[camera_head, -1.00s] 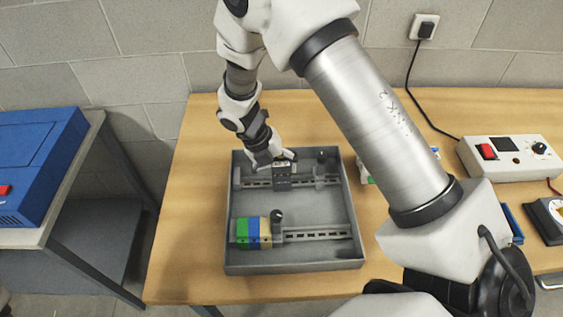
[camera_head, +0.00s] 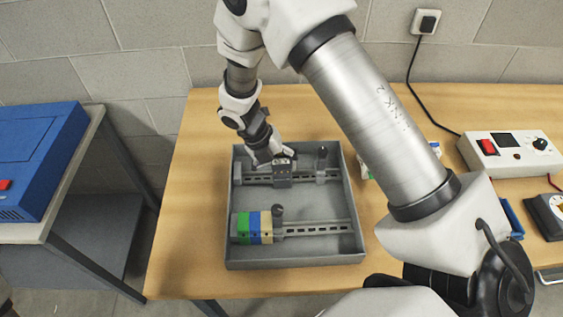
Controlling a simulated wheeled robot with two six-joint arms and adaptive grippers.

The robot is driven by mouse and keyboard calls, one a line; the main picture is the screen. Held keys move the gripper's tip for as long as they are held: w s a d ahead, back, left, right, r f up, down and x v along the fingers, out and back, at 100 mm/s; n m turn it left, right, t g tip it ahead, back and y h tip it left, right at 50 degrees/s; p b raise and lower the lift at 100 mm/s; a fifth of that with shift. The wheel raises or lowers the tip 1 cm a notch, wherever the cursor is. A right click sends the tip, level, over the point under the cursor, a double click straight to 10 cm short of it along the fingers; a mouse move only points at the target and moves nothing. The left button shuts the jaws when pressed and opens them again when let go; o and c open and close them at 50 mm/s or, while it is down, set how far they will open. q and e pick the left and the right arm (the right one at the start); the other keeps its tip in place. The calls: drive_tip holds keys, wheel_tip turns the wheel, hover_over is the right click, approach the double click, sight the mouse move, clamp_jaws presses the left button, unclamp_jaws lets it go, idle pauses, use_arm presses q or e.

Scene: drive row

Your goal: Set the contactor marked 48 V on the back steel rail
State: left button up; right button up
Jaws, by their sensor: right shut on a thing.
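My right gripper (camera_head: 277,157) is over the back part of a grey open enclosure on the wooden table. It is shut on a small dark grey contactor (camera_head: 283,178), which is at the back steel rail (camera_head: 256,180), left of the rail's middle. The contactor looks upright and seems to touch the rail, but I cannot tell whether it is seated. Its 48 V marking is too small to read. The grey enclosure (camera_head: 357,228) also holds a front rail (camera_head: 318,229). My left gripper is not in view.
Green, blue and beige blocks (camera_head: 253,227) sit on the front rail's left part. A grey block (camera_head: 321,177) stands on the back rail to the right. A power supply (camera_head: 508,151) and a meter (camera_head: 547,212) stand at the right. A blue case (camera_head: 40,155) is on the left table.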

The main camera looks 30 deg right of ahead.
drive_tip(key=o, duration=1.7)
drive_tip(key=v, duration=1.2)
drive_tip(key=shift+f, duration=0.1)
